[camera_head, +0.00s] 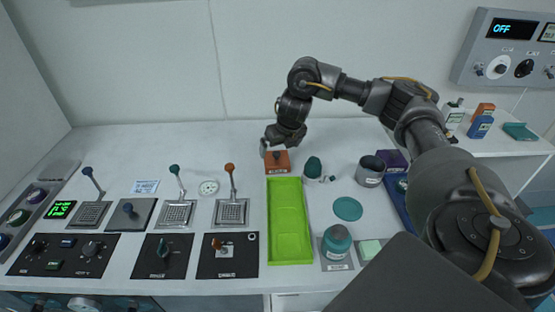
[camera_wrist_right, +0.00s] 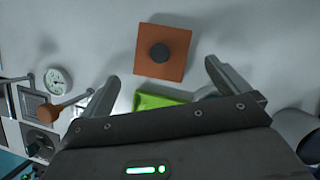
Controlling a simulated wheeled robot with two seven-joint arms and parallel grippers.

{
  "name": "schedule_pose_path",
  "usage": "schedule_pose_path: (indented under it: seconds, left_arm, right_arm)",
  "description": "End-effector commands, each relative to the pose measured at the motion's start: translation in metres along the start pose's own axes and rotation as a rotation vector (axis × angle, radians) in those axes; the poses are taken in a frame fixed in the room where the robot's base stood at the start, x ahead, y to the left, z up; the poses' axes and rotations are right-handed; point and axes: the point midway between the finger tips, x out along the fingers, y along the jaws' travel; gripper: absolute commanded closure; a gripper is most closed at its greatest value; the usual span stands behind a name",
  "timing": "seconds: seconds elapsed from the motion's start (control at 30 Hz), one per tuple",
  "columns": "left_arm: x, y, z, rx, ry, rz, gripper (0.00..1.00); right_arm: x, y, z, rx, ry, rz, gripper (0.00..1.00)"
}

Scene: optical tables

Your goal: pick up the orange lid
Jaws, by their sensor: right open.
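The orange lid (camera_head: 278,166) is a flat square with a dark round knob on top. It lies on the white table just behind the green tray. In the right wrist view the lid (camera_wrist_right: 162,54) sits ahead of and between the open fingers, apart from them. My right gripper (camera_head: 270,146) is directly above and close to the lid, pointing down at it. Its two fingers show spread and empty in the right wrist view (camera_wrist_right: 165,80). My left gripper is not in view.
A long green tray (camera_head: 289,220) lies in front of the lid. A dark green-topped item (camera_head: 313,167), a grey cup (camera_head: 370,171) and a teal disc (camera_head: 348,208) stand to the right. Levers, including an orange-knobbed one (camera_head: 230,180), stand to the left.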

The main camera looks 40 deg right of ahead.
Motion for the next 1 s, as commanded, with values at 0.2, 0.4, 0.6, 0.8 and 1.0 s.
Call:
schedule_pose_path:
  seconds: [0.2, 0.4, 0.6, 0.8, 1.0]
  left_arm:
    - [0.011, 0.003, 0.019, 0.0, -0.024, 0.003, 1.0]
    - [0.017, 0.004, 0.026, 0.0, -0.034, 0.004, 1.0]
    - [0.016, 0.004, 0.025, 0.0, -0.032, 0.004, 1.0]
    - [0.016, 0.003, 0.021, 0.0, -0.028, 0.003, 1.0]
    - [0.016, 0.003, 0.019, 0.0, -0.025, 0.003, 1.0]
  right_arm:
    - [0.035, -0.001, 0.001, 0.002, 0.006, 0.001, 0.0]
    - [0.05, -0.001, 0.002, 0.001, 0.002, 0.001, 0.0]
    - [0.05, -0.001, 0.003, 0.0, 0.001, 0.001, 0.0]
    - [0.05, -0.001, 0.003, 0.0, 0.001, 0.001, 0.22]
    - [0.05, -0.001, 0.003, 0.0, 0.002, 0.0, 0.39]
